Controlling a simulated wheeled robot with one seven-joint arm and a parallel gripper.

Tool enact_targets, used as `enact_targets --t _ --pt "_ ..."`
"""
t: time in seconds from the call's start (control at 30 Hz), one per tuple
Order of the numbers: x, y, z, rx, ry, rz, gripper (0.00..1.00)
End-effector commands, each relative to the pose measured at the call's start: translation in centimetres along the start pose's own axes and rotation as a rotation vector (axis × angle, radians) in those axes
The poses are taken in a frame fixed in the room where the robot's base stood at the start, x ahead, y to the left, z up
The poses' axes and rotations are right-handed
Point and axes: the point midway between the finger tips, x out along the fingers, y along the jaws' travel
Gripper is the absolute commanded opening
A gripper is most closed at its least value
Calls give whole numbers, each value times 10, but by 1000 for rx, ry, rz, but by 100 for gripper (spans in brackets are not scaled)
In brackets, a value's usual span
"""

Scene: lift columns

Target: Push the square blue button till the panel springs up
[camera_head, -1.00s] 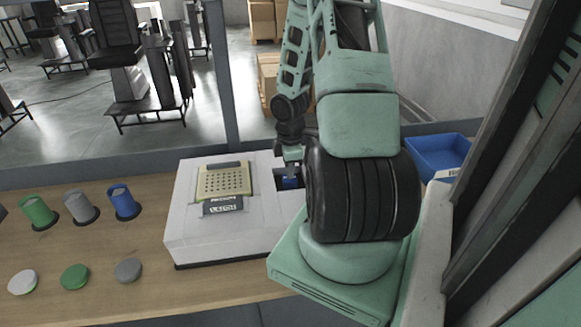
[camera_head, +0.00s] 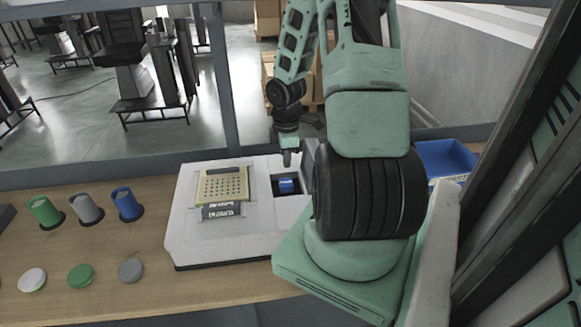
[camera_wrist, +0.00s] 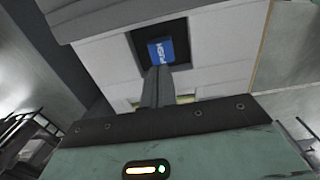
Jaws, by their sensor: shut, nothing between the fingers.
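The square blue button (camera_head: 286,186) sits in a dark square recess at the right of a white box (camera_head: 235,235). In the wrist view the button (camera_wrist: 161,50) shows white lettering reading "PUSH". My gripper (camera_head: 287,160) is shut and empty, its fingertips above the button and apart from it in the head view. In the wrist view the shut fingers (camera_wrist: 157,82) point at the recess, their tips by the button's near edge. A pale yellow panel (camera_head: 222,184) with rows of holes lies on the box's left part; I cannot tell whether it is raised.
Green, grey and blue cups (camera_head: 86,208) stand left of the box. Several round discs (camera_head: 80,276) lie in front of them. A blue bin (camera_head: 445,158) is at the back right, beyond my arm. The wooden table (camera_head: 150,295) is bare along its front.

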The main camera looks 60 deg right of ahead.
Motion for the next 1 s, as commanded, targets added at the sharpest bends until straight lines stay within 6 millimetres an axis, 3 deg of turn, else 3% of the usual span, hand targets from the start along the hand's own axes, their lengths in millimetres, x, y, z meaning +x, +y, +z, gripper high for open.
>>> enact_targets --t 0.2,0.4,1.0 --pt "-45 2 0 2 0 5 0" --pt "-67 2 0 -1 0 2 0" --pt "-71 2 -1 -3 1 1 0"
